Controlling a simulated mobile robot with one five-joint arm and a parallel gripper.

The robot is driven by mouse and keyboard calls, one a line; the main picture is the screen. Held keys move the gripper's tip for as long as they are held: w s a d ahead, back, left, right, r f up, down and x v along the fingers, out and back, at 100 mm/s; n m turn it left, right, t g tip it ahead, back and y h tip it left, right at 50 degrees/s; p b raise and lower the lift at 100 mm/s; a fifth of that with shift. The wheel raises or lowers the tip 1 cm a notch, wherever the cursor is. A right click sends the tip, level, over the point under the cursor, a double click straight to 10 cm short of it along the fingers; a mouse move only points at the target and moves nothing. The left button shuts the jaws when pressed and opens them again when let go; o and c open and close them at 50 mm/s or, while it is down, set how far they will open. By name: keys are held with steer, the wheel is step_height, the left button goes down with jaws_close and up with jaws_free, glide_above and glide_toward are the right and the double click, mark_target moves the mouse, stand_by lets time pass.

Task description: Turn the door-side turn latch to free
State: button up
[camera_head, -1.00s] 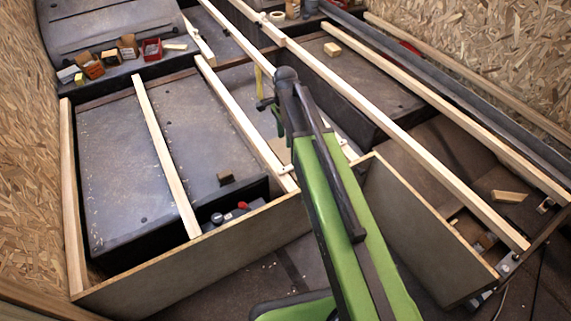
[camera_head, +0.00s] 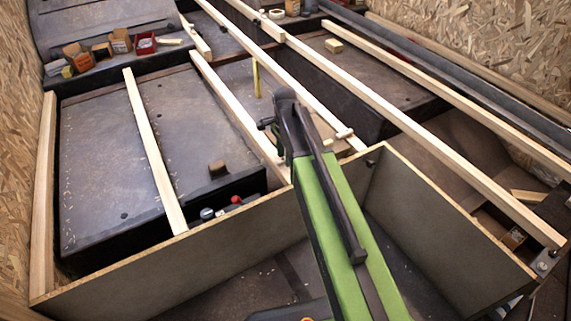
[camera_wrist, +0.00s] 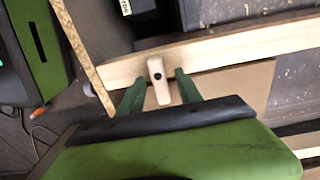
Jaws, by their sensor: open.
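A small pale wooden turn latch (camera_wrist: 161,94) with a dark pivot sits on a light wooden rail (camera_wrist: 240,48) in the wrist view. It lies across the rail, slightly tilted, and its lower end overhangs a beige panel (camera_wrist: 235,86). My gripper (camera_wrist: 160,79) is open, with one green finger on each side of the latch; I cannot tell whether either touches it. In the head view my gripper (camera_head: 272,128) is partly hidden behind my arm, above the inner frame rail. Another small latch piece (camera_head: 344,133) shows to its right.
A tall plywood front board (camera_head: 160,262) and a side board (camera_head: 425,205) stand close around my arm. Long wooden slats (camera_head: 150,150) run over dark wheel arches. Small boxes (camera_head: 120,40) stand at the back left. A yellow upright piece (camera_head: 256,78) is behind my gripper.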

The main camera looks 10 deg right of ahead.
steer(key=shift+c, duration=0.3)
jaws_close()
steer(key=shift+d, duration=0.1)
